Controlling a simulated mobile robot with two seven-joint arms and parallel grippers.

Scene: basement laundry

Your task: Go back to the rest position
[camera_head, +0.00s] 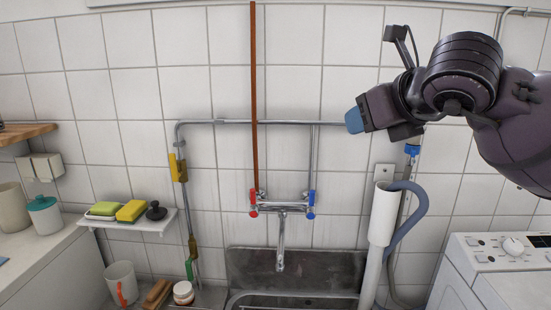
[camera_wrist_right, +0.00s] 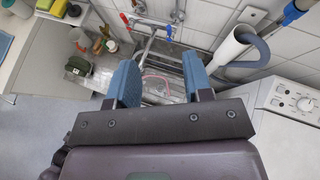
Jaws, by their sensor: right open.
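My right gripper (camera_head: 354,121) is raised in front of the tiled wall at the upper right of the head view, well above the sink. In the right wrist view the same gripper (camera_wrist_right: 160,82) has its two blue fingers spread apart, with nothing between them. The sink and tap lie below and beyond the fingers. My left gripper is not in the head view.
A metal sink (camera_head: 295,272) with a tap (camera_head: 281,240) is at the lower middle. A grey drain hose (camera_head: 409,205) and white pipe (camera_head: 383,215) stand to its right, beside a washing machine (camera_head: 500,255). A shelf (camera_head: 135,222) holds sponges (camera_head: 131,211). A mug (camera_head: 121,284) is lower left.

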